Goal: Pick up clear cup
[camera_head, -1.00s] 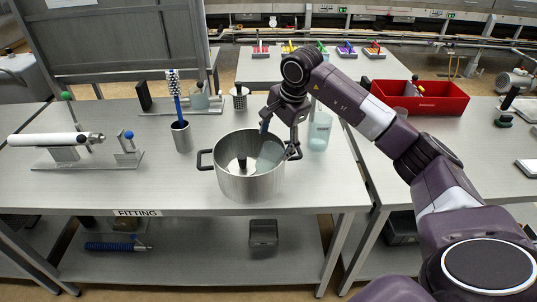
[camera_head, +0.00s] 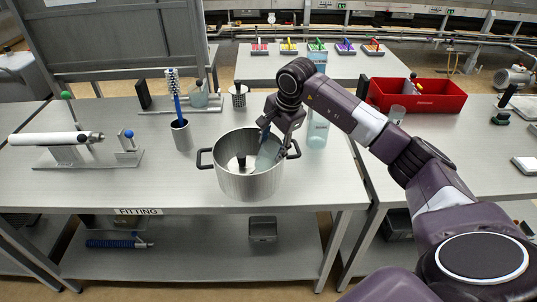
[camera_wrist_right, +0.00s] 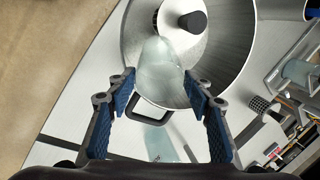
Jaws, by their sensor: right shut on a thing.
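The clear cup (camera_head: 267,156), pale and see-through, is tilted inside the steel pot (camera_head: 250,183) at its right side. My right gripper (camera_head: 276,134) comes down over the pot and is shut on the cup's upper part. In the right wrist view the cup (camera_wrist_right: 158,68) sits between the two blue-padded fingertips of the gripper (camera_wrist_right: 160,78), with the pot (camera_wrist_right: 225,45) behind it. Whether the cup touches the pot's floor or wall is unclear. My left gripper is not in view.
A pale clear bottle (camera_head: 318,132) stands just right of the pot. A holder with a blue-handled brush (camera_head: 181,135) stands left of it. The pot has a black central knob (camera_head: 241,160) inside and side handles. A red bin (camera_head: 440,97) is on the right table.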

